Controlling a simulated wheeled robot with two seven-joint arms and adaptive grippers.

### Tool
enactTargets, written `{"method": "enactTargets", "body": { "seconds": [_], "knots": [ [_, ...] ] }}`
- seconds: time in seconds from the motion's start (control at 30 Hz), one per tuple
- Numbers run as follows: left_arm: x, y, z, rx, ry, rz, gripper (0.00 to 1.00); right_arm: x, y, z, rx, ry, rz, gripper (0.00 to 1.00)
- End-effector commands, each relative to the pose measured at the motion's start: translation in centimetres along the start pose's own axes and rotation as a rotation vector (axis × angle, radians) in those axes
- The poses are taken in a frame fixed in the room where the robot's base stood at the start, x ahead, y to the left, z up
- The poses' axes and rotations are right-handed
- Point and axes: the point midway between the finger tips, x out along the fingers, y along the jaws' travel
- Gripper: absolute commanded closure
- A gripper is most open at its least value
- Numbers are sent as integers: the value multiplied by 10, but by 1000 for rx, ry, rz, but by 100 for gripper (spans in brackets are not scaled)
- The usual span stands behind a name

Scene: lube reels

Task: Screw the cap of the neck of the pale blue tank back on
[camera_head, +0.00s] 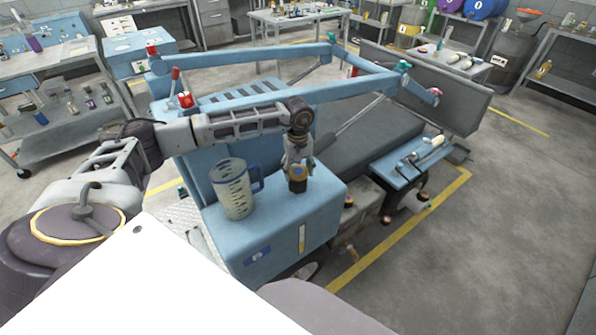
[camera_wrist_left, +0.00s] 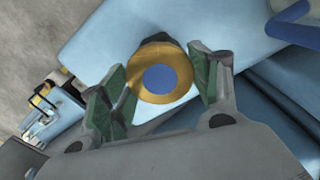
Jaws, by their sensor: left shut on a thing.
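The pale blue tank (camera_head: 273,237) stands in the middle of the head view, with a gauge strip on its front. The cap (camera_head: 297,171), yellow-brown with a blue centre, is at the dark neck (camera_head: 298,186) on the tank's top. My left gripper (camera_head: 298,163) points down and is shut on the cap. In the left wrist view the cap (camera_wrist_left: 167,78) lies between the green-padded fingers. I cannot tell whether its thread is engaged. My right gripper is out of view.
A clear measuring jug (camera_head: 234,190) with a blue handle stands on the tank's top, left of the neck. A blue frame rail (camera_head: 350,82) runs behind my left arm. A side shelf (camera_head: 410,163) with tools lies to the right. Open floor (camera_head: 500,200) is farther right.

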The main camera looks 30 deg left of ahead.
Motion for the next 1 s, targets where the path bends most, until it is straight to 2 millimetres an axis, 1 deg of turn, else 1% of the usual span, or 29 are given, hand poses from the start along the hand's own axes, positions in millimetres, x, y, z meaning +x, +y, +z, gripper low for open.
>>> {"method": "enactTargets", "body": {
  "seconds": [0.3,0.33,0.5,0.77,0.87,1.0],
  "knots": [
    [0,-1,0,16,-1,-3,64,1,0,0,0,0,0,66],
    [0,-1,0,16,-1,-2,34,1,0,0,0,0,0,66],
    [0,0,0,16,0,-2,13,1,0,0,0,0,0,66],
    [0,0,0,15,0,-1,13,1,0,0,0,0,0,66],
    [0,0,0,15,0,0,0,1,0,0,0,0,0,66],
    [0,0,0,15,0,0,0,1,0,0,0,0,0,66]
  ]
}}
